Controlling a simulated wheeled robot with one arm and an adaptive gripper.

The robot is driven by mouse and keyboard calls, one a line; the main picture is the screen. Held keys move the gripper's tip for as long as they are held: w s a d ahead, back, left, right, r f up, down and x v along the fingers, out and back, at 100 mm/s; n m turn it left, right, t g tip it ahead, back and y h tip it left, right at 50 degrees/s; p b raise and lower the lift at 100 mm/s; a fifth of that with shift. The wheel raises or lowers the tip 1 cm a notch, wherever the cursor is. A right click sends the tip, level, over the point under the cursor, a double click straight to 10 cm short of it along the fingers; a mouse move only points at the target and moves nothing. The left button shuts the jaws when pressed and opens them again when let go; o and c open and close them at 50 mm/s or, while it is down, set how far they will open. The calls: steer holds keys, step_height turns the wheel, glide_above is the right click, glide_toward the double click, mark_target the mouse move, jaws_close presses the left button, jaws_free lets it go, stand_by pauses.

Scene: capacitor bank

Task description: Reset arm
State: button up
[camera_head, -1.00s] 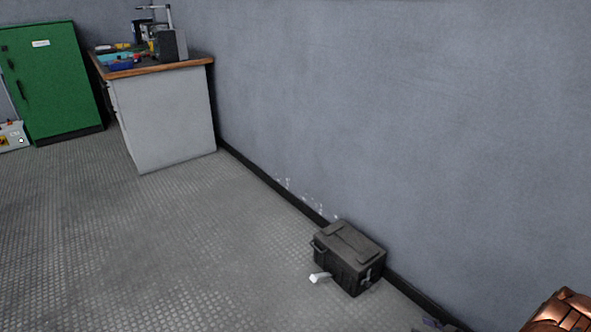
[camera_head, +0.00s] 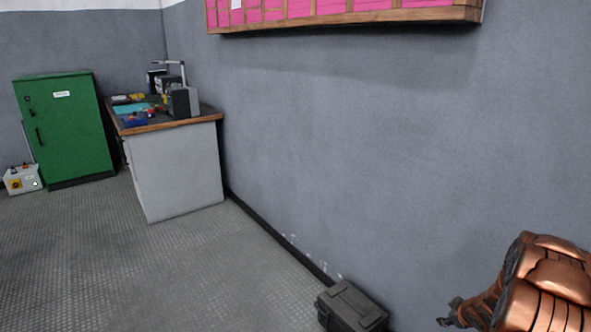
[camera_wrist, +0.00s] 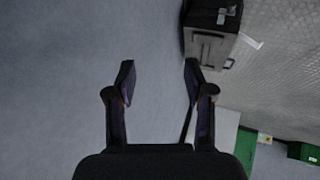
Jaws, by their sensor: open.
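My gripper (camera_wrist: 158,82) is in the wrist view with its two dark fingers apart and nothing between them. The gripper touches no object that I can see.
A black case (camera_head: 349,308) stands on the floor against the wall, cut by the bottom edge. A pink board (camera_head: 340,8) hangs on the wall. Floor at left is clear.

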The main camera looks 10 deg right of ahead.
steer(key=s+a+r+m+g+h+p, duration=0.15)
steer(key=a+r+p, duration=0.25)
steer(key=r, duration=0.7)
steer(key=s+a+r+m+g+p, duration=0.1)
steer(key=s+a+r+p, duration=0.25)
steer(key=r, duration=0.65)
steer(key=s+a+r+m+g+h+p, duration=0.1)
steer(key=a+r+p, duration=0.4)
steer(key=r, duration=0.6)
steer(key=s+a+r+g+y+p, duration=0.2)
steer(key=s+a+r+p, duration=0.5)
steer(key=s+a+r, duration=0.4)
steer(key=s+a+r+g+y+p, duration=0.2)
steer(key=s+a+r+p, duration=0.6)
steer(key=s+a, duration=0.8)
step_height(320, 180, up, 4)
steer(key=shift+s+a+f+m+g, duration=0.1)
steer(key=shift+s+a+m+g, duration=0.25)
steer(key=shift+s+g, duration=0.45)
